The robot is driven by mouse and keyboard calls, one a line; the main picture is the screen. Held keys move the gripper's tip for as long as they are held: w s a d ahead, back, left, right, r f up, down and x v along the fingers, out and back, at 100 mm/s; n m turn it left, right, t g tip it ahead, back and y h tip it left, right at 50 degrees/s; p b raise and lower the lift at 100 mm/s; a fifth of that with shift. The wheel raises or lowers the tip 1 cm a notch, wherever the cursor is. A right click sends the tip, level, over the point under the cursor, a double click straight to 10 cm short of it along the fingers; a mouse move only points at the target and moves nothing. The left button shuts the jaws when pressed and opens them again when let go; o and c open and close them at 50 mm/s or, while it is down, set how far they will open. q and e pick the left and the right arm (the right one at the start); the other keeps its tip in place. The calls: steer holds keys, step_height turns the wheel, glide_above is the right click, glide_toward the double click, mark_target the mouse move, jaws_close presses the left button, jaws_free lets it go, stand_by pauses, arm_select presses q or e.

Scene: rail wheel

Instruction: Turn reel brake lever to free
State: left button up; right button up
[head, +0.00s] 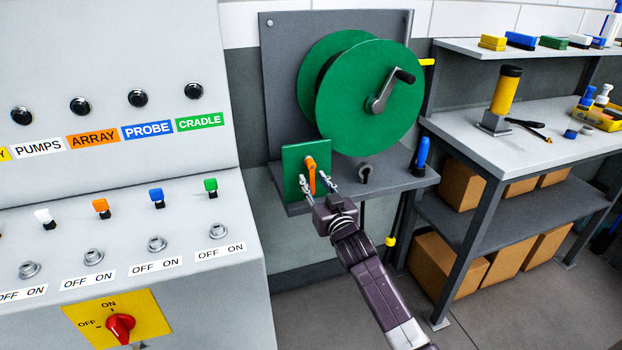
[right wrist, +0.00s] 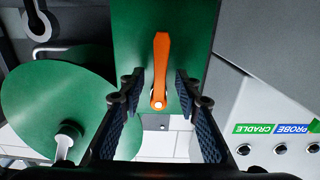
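The orange reel brake lever (head: 311,176) is mounted on a green panel (head: 293,166) at the left of the reel shelf. It hangs almost straight down from its pivot. In the right wrist view, which is upside down, the lever (right wrist: 161,66) lies between the two fingers. My right gripper (head: 319,184) is open, with one finger on each side of the lever. A gap shows between the lever and each finger in the wrist view. My left gripper is not in view.
The green reel (head: 352,102) with its crank (head: 381,92) is above and right of the lever. A blue-handled tool (head: 422,155) stands on the shelf's right. A control console (head: 110,190) is at the left, a workbench (head: 560,140) at the right.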

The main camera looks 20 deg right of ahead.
steer(key=shift+w, duration=1.1)
steer(key=shift+f, duration=0.1)
jaws_close()
